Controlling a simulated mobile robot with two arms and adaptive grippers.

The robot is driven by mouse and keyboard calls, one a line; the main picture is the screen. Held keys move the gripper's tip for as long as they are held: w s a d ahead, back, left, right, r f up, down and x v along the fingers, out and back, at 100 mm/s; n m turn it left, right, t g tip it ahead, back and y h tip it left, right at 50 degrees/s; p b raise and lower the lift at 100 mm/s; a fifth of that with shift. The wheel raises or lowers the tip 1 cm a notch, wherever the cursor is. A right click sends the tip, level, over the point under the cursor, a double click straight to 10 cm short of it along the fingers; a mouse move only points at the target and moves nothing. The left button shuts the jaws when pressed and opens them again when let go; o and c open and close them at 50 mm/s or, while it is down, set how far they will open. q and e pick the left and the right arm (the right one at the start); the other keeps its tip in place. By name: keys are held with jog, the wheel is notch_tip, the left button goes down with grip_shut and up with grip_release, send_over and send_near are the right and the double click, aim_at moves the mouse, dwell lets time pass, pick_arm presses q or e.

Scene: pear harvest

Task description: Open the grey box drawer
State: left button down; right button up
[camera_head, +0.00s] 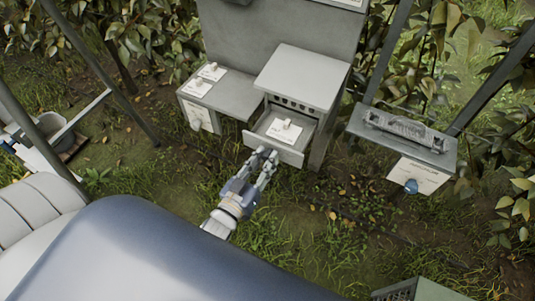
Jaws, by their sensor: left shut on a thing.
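The grey box drawer (291,154) sits under a grey box (302,75) near the middle of the head view. The drawer stands pulled out, and its inside shows. A white card with a small pale object (285,130) lies in it. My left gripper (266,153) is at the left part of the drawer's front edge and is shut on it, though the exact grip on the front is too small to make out. My right gripper is not in view.
A grey side table (235,97) with white cards adjoins the box on the left. A grey stand (440,150) with a tray on top and a blue knob is at the right. Bushes stand behind; grass lies in front. A green crate (420,290) is at the bottom right.

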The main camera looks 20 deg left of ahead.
pick_arm(q)
jog(key=shift+f, duration=0.1)
jog(key=c, duration=1.4)
grip_release()
jog(key=shift+c, duration=0.2)
jog(key=shift+o, duration=0.7)
jog(key=s, duration=1.2)
jog(key=shift+a, duration=0.45)
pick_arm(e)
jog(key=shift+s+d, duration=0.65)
